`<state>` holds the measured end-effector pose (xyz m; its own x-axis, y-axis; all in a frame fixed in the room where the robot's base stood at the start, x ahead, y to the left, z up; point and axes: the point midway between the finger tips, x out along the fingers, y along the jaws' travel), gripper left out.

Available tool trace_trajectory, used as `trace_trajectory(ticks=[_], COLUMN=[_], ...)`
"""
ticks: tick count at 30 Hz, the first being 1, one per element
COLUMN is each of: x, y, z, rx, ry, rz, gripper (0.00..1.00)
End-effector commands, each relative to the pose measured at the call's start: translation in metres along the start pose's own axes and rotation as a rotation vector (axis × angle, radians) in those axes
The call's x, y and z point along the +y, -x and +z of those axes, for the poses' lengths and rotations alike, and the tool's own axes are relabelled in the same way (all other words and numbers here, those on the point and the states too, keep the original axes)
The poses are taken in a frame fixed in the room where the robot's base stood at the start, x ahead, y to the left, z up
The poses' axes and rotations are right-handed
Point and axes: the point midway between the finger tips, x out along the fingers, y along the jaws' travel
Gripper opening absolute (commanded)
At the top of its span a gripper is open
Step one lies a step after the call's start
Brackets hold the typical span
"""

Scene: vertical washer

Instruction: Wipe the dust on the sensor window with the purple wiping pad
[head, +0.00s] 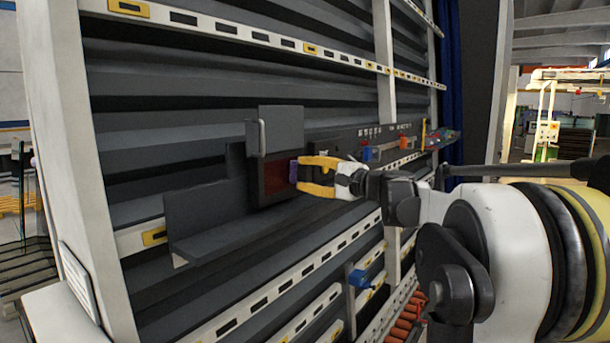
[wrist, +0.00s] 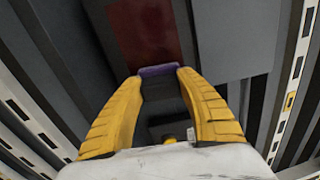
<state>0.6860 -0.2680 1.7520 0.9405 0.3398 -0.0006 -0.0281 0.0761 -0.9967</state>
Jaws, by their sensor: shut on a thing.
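The sensor window (head: 277,176) is a dark red panel in a black housing on the vertical rack. It also shows at the top of the wrist view (wrist: 148,30), with faint darker mottling; I cannot tell dust from shading. My gripper (head: 298,172) has yellow fingers and is shut on the purple wiping pad (head: 293,171). In the wrist view the pad (wrist: 158,71) sits between the fingertips (wrist: 158,75) at the window's lower edge. It is at or very near the window's right side in the head view; contact is not clear.
A grey plate with a handle (head: 280,132) stands above the window. A grey angled bracket (head: 207,216) juts out at left. A dark shelf (head: 350,148) with small coloured parts runs to the right. A blue clamp (head: 358,278) sits lower down.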

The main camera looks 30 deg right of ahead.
Motion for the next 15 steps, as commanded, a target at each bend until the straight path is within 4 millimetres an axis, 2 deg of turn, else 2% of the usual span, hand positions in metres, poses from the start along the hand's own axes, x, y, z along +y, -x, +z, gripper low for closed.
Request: trace_trajectory(ticks=[7,15], x=[0.002,0.003], y=[0.000,0.001], z=[0.025,0.035], rx=[-0.002,-0.001], ry=[0.000,0.000], rz=[0.000,0.000], gripper=[0.10,0.10])
